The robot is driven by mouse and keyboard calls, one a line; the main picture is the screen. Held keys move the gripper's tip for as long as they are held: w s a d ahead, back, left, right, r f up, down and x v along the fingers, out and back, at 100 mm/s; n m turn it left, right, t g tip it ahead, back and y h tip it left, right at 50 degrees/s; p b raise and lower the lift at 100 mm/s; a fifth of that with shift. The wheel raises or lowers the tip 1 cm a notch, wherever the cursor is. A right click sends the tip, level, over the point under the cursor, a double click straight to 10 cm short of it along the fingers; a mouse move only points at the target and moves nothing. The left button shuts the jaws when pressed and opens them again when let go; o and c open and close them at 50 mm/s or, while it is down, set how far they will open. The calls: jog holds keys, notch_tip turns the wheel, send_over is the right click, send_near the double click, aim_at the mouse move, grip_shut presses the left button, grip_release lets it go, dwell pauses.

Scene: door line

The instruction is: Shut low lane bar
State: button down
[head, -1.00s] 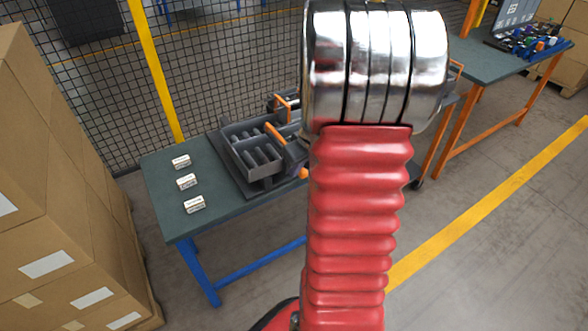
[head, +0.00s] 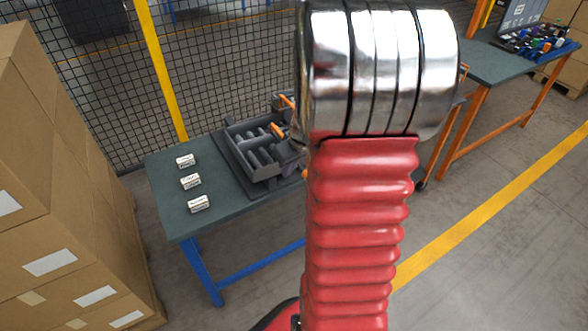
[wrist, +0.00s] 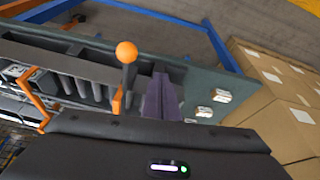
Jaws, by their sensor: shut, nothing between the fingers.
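A dark grey laned fixture (head: 232,155) sits on the green bench. Orange bars show on it: one near its right end (head: 277,131) and one farther back (head: 287,101). In the wrist view an orange knob (wrist: 126,52) tops a short dark stem, with an orange strip (wrist: 117,102) below it. Another orange bar (wrist: 36,100) is at the left. I cannot tell for sure which is the low lane bar. My gripper (wrist: 160,80), dark purple, is shut and empty just right of the knob; contact is unclear. My arm hides it in the head view.
Several small white blocks, one here (head: 190,181), lie left of the fixture on the bench (head: 225,205). Stacked cartons (head: 60,230) stand at the left. A mesh fence (head: 100,90) is behind. Another bench (head: 490,65) holds bins at the right.

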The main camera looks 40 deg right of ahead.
jog(key=s+d+r, duration=0.2)
jog(key=d+r, duration=0.1)
jog(key=r, duration=0.5)
jog(key=shift+r, duration=0.15)
jog(key=shift+s, duration=0.15)
dwell(0.3)
jog(key=s+a+r, duration=0.3)
jog(key=a, duration=0.7)
jog(key=s+a+r+n+t, duration=0.1)
jog(key=s+a+r, duration=0.2)
jog(key=a, duration=0.8)
jog(key=s+a+r, duration=0.3)
jog(key=s+a, duration=0.1)
jog(key=a, duration=0.7)
jog(key=shift+s+r, duration=0.15)
jog(key=shift+s, duration=0.05)
